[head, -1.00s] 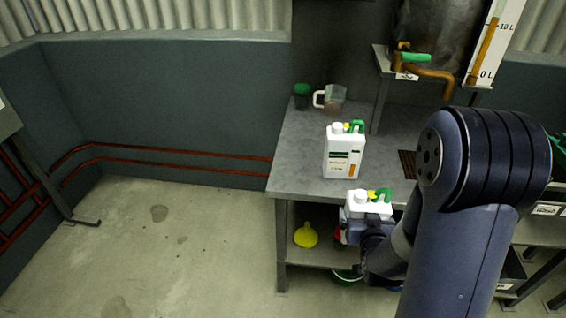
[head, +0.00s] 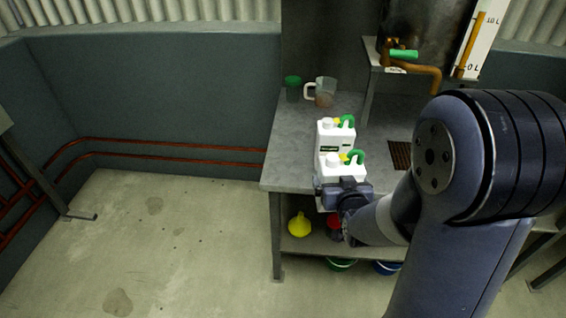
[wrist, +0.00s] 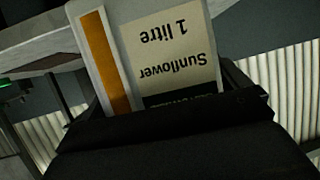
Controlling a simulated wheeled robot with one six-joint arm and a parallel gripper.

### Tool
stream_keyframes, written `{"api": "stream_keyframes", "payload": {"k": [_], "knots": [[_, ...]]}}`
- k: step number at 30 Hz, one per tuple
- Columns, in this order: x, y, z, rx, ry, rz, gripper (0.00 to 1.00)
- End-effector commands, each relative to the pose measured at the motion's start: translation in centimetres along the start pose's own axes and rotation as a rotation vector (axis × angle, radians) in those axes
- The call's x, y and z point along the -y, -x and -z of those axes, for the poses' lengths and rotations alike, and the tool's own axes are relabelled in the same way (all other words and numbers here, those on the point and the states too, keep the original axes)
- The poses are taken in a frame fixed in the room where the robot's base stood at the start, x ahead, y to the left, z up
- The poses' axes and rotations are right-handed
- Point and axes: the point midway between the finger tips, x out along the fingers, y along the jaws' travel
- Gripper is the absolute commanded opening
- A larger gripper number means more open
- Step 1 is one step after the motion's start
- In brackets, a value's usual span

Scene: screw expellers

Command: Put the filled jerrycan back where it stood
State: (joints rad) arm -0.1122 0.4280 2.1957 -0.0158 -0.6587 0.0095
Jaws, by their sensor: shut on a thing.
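My gripper (head: 342,190) is shut on a white jerrycan (head: 338,170) with a green handle and yellow part at its top. In the wrist view the held jerrycan (wrist: 155,45) fills the space between the fingers; its label reads "Sunflower 1 litre" upside down, beside an orange strip. A second white jerrycan (head: 335,131) with a green handle stands upright on the grey bench (head: 292,165), behind the held one. The held jerrycan is at the bench's front edge in the head view and hides the lower part of the second. I cannot tell whether the two touch.
A clear jug (head: 325,91) and a green-lidded dark container (head: 293,88) stand at the bench's back left. A tank with a green-handled tap (head: 404,54) is at the back right, above a dark grate (head: 399,155). A yellow funnel (head: 299,225) sits on the lower shelf.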

Motion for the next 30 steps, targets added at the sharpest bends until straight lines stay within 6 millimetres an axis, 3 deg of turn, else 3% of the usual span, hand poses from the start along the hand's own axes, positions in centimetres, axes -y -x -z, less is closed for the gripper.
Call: {"api": "stream_keyframes", "payload": {"k": [1,4,12,18,30], "knots": [[1.4,0.0,1.8,-0.018,0.013,0.03,0.29],[3.6,0.1,4.0,-0.019,0.034,0.08,0.29],[8.2,0.1,8.3,-0.012,0.076,0.181,0.29],[10.1,0.1,10.2,-0.012,0.093,0.224,0.29],[9.8,0.0,9.9,-0.009,0.09,0.219,0.29]]}}
